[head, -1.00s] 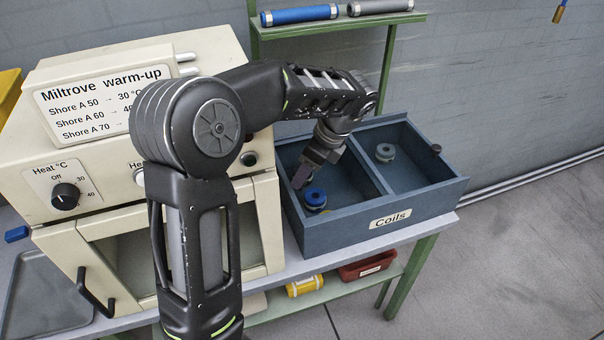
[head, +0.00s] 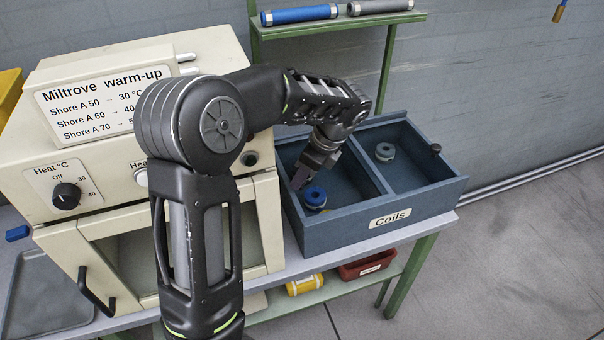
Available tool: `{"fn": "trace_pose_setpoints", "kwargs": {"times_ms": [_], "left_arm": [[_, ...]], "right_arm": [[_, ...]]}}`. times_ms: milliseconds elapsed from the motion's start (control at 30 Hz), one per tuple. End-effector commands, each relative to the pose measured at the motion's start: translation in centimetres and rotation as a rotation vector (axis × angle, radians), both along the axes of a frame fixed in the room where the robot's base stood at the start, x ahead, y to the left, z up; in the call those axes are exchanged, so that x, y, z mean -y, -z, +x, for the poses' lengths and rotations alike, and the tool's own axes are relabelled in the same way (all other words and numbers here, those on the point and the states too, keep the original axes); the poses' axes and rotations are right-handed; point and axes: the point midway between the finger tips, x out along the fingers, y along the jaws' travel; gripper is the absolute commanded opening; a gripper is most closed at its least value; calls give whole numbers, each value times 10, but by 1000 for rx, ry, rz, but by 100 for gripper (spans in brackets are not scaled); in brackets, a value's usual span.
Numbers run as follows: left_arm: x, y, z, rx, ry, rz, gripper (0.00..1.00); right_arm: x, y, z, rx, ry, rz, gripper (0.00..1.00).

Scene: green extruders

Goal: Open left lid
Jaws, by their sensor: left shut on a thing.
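The blue-grey box labelled Coils (head: 345,230) has a left and a right compartment. I make out no opaque cover over either; any lid is clear and hard to see. A dark knob (head: 436,149) sits at the right rim. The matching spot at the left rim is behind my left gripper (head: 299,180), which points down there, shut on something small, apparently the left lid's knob. The knob itself is hidden by the fingers. A blue coil (head: 315,194) lies in the left compartment, right beside the fingertips. My right gripper is not in view.
A grey coil (head: 385,151) lies in the right compartment. The cream warm-up oven (head: 60,180) stands left of the box, partly behind my arm. A green shelf (head: 340,24) with rollers rises behind. A red bin (head: 366,268) sits below the tabletop.

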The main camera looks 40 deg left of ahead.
Motion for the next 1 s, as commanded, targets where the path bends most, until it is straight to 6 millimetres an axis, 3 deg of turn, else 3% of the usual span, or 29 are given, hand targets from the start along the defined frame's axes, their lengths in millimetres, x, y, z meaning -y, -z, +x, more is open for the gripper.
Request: {"fn": "trace_pose_setpoints", "kwargs": {"times_ms": [100, 1000], "left_arm": [[0, 0, 0, 0, 0, 0, 0], [0, 0, 0, 0, 0, 0, 0]], "right_arm": [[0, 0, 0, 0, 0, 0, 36], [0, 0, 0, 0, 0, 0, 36]]}}
